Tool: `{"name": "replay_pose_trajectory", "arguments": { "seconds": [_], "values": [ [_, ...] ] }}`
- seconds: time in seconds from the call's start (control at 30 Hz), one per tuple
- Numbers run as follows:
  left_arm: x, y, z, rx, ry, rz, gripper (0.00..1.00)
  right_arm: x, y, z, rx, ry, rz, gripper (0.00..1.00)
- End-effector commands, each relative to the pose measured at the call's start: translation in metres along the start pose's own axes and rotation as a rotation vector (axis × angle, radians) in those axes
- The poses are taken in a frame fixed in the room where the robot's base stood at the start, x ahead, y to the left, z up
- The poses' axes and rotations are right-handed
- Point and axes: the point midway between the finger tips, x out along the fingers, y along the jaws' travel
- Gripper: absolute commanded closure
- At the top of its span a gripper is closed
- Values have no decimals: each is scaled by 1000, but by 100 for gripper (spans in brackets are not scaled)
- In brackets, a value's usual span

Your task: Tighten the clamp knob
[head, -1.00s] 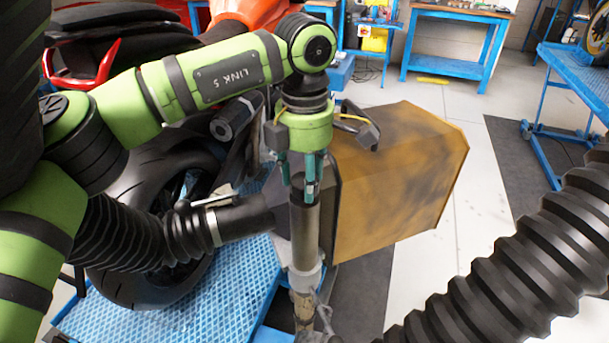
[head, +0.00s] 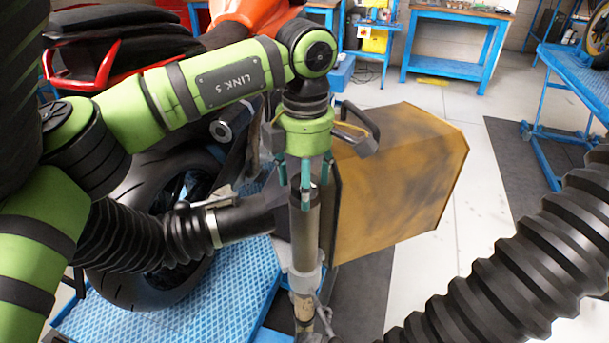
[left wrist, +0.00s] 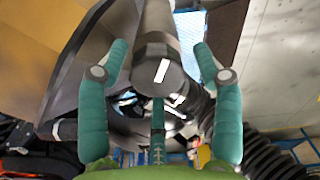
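What looks like the clamp knob is a dark round cap with a white bar on its face, between the fingers in the left wrist view (left wrist: 160,85). It tops the upright grey post (head: 305,235). My left gripper (head: 304,185) points down over the post's top, its teal fingers spread around it in the head view. In the left wrist view the two side fingers stand apart from the cap; the third finger overlaps it from below, and I cannot tell whether it touches. My right gripper is not in view.
A black corrugated hose (head: 140,240) runs to a nozzle at the post, beside the motorcycle's rear tyre (head: 160,285). A brown box-like housing (head: 400,180) stands close right of the post. Another thick hose (head: 510,270) crosses lower right. Blue benches (head: 455,45) stand behind.

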Motion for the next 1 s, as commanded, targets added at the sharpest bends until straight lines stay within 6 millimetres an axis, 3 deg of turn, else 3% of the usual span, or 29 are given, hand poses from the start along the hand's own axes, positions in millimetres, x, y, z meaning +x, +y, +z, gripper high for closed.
{"name": "replay_pose_trajectory", "arguments": {
  "seconds": [0.43, 0.8, 1.0],
  "values": [
    [-14, 3, 1, -5, -8, 12, 26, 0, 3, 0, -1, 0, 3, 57],
    [-88, 1, 1, -5, -7, 11, 26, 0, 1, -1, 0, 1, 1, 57],
    [-115, 1, 0, -3, -4, 9, 26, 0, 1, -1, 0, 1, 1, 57]
  ]
}}
